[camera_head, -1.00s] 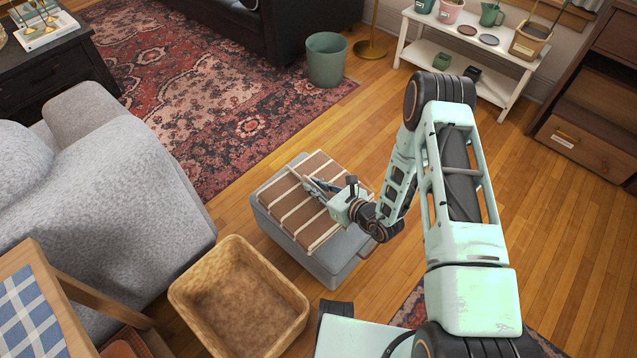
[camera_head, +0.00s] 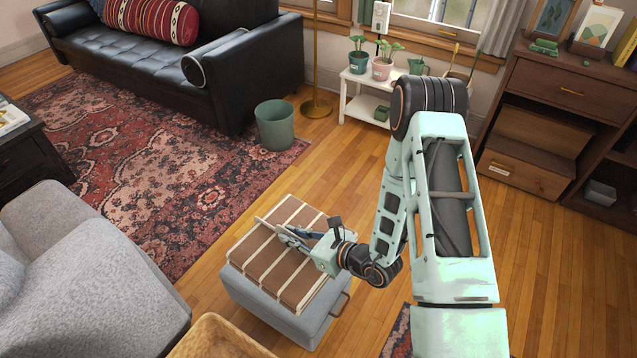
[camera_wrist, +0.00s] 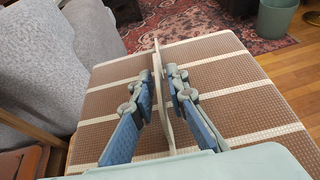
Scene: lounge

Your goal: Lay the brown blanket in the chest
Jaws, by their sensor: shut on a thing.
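The brown blanket (camera_head: 272,262), with cream stripes, lies folded flat on a grey upholstered box-like ottoman (camera_head: 265,306) with a loop handle on its side. My gripper (camera_head: 288,236) is over the blanket, shut on a raised upright fold of it. In the wrist view, my gripper's two blue fingers (camera_wrist: 160,82) stand on either side of this thin ridge, and the brown blanket (camera_wrist: 215,85) spreads out flat around them. Most of the blanket still rests on the ottoman. No open chest shows clearly, and I cannot tell whether the ottoman is the chest.
A wicker basket (camera_head: 215,340) stands in front of the ottoman, mostly cut off. A grey armchair (camera_head: 85,275) is at the left. A green bin (camera_head: 275,125) and a black sofa (camera_head: 245,75) are behind.

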